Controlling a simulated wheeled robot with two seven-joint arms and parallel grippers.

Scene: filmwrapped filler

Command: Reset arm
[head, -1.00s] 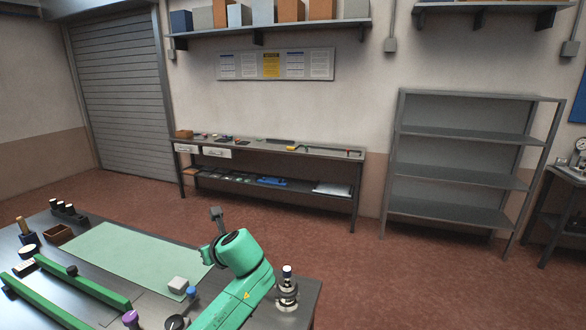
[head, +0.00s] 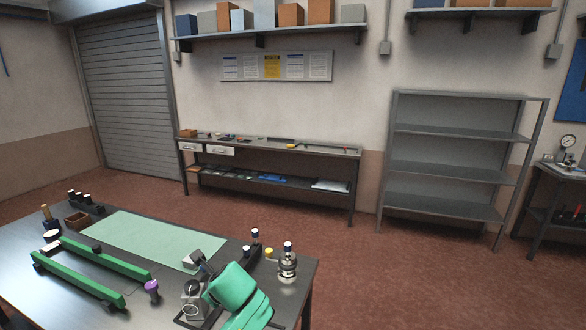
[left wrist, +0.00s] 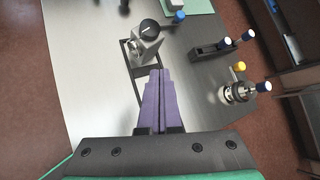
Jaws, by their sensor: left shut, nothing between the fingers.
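My left gripper (left wrist: 160,73) shows in the left wrist view with its purple fingers together and nothing between them. It points at a grey clamp with a black knob (left wrist: 148,30), above the metal table (left wrist: 95,80). I cannot tell if the fingertips touch anything. In the head view a green arm, which appears to be my left one, is low at the front of the table; its fingers cannot be made out. My right gripper is in neither view.
A chrome fitting (head: 288,264) with a blue-white cap stands near the table's right edge. Blue-capped posts (head: 255,237) and a yellow knob stand beside it. Green rails (head: 88,285) and a purple knob (head: 152,287) are left of the arm. The pale green mat (head: 140,238) is bare.

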